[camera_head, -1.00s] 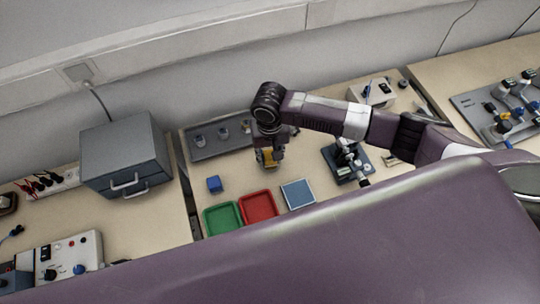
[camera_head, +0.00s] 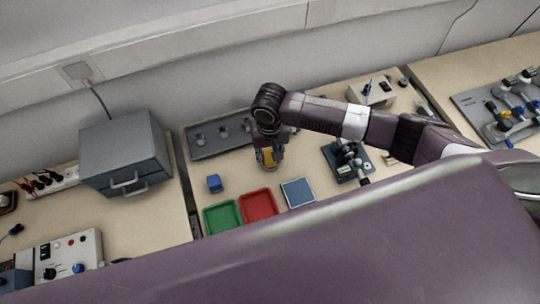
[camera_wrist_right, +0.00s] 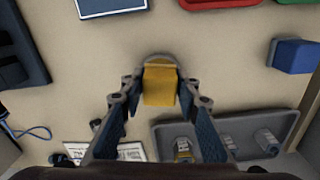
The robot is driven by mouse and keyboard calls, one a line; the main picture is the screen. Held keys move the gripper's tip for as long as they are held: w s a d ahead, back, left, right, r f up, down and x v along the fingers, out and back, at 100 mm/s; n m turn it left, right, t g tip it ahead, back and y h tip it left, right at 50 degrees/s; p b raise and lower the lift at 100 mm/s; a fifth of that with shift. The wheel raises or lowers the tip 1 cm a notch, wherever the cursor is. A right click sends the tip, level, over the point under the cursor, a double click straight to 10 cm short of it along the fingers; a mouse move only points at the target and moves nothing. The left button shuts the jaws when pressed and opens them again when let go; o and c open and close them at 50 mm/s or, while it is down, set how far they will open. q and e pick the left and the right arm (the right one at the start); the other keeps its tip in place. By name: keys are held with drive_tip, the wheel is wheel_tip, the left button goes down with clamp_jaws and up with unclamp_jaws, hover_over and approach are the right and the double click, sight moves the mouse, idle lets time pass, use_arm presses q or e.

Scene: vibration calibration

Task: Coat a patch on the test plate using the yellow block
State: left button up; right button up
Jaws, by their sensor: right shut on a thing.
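The yellow block (camera_head: 267,158) is in my right gripper (camera_head: 269,153), over the middle table. In the right wrist view the yellow block (camera_wrist_right: 159,86) sits between the two fingertips of the right gripper (camera_wrist_right: 158,92), with a grey rounded part behind it. Whether the block touches the table is hard to tell. A flat blue square plate with a pale rim (camera_head: 298,192), which looks like the test plate, lies to the right of the red tray. A corner of this plate shows at the top of the wrist view (camera_wrist_right: 98,5). My left gripper is not in view.
A red tray (camera_head: 244,219) and a green tray (camera_head: 208,224) lie left of the plate. A blue block (camera_head: 214,183) stands behind the green one. A grey tray with metal pieces (camera_head: 203,154) lies behind. A dark device (camera_head: 347,161) stands to the right.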

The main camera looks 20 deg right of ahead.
sight(270, 155)
drive_tip(key=shift+s+f+p, duration=0.25)
drive_tip(key=shift+p, duration=0.2)
idle(1.8)
wheel_tip(270, 155, up, 2)
drive_tip(key=shift+w+p, duration=0.15)
drive_tip(key=shift+p, duration=1)
wheel_tip(270, 155, up, 5)
drive_tip(key=p, duration=0.6)
drive_tip(key=shift+w+r, duration=0.1)
drive_tip(key=shift+r, duration=0.1)
